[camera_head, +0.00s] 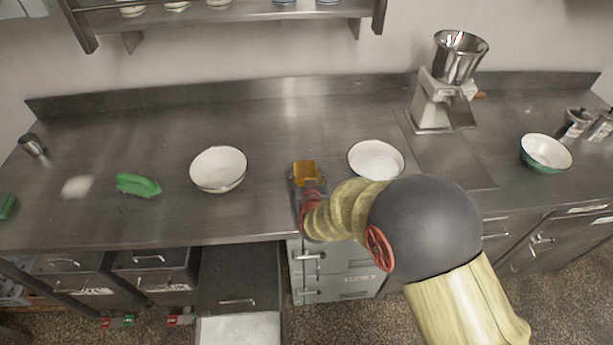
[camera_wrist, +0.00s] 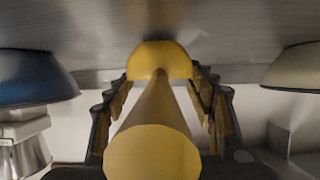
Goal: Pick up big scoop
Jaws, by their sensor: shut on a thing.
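The big scoop (camera_head: 306,172) is yellow and shows at the tip of my arm, over the front half of the steel counter in the head view. In the wrist view the yellow scoop (camera_wrist: 160,60) points away from the camera, its round handle end close to the lens. My gripper (camera_wrist: 163,92) has a dark finger on each side of the scoop and is shut on it. In the head view my gripper (camera_head: 309,187) is small and partly hidden by my wrist. I cannot tell whether the scoop touches the counter.
A white bowl (camera_head: 218,168) stands left of the scoop and another bowl (camera_head: 376,159) close to its right. A green brush-like object (camera_head: 138,185) lies farther left. A grain mill (camera_head: 437,104) and a green-sided bowl (camera_head: 546,151) stand to the right. The counter (camera_head: 290,115) behind is clear.

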